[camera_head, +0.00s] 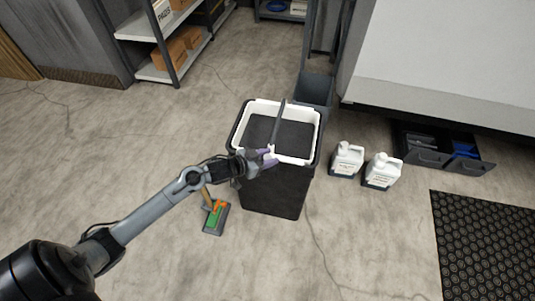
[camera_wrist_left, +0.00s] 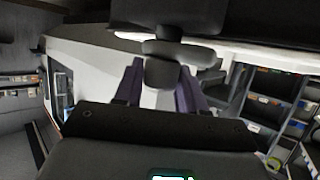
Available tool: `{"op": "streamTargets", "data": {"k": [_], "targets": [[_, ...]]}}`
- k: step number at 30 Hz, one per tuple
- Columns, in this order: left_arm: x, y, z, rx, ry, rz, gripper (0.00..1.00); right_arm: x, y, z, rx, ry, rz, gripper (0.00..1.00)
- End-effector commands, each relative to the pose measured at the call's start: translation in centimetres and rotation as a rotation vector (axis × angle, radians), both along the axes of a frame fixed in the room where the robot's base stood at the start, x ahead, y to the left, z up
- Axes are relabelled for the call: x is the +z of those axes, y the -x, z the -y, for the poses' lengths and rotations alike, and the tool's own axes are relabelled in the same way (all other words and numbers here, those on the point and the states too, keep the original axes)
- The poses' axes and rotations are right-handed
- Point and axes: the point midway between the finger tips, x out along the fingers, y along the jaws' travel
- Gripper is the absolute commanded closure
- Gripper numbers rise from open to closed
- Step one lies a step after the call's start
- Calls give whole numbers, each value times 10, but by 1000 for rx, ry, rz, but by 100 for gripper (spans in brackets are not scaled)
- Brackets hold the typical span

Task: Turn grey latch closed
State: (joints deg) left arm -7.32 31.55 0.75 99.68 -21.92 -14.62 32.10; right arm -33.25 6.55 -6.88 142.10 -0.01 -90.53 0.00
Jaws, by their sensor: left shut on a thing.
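A black bin (camera_head: 268,190) with a white rim (camera_head: 297,161) stands on the floor in the middle of the head view. A long dark grey bar (camera_head: 279,122), which looks like the grey latch, reaches from the front rim up across the bin's opening. My left gripper (camera_head: 269,157) is at the front rim, by the bar's near end, with its purple fingers shut on it. In the left wrist view, a rounded dark grey piece (camera_wrist_left: 162,72) lies between the purple fingers of my left gripper (camera_wrist_left: 161,87). The fingers partly hide the held end. My right gripper is not in view.
Two white jugs (camera_head: 347,158) (camera_head: 382,170) stand right of the bin. A green and orange brush head (camera_head: 215,217) lies on the floor at left. A grey bin (camera_head: 315,89) is behind. Shelves stand at back left, and a black mat (camera_head: 485,245) lies at right.

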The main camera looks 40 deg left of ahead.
Motion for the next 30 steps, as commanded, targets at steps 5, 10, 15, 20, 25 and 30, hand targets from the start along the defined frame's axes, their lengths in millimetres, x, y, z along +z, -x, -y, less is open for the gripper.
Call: {"op": "streamTargets", "data": {"k": [5,10,15,20,25,30], "targets": [[5,-1,-3,-147,-3,-2,90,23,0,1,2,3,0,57],[2,-2,-3,-310,-3,-1,90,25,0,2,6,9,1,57],[-2,-2,-3,-471,-3,0,90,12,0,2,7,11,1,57],[-6,-3,-2,-623,-4,3,90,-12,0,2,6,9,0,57],[-6,-3,-2,-762,-4,6,90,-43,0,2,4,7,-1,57],[-6,-2,-1,-865,-2,4,90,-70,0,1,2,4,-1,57]]}}
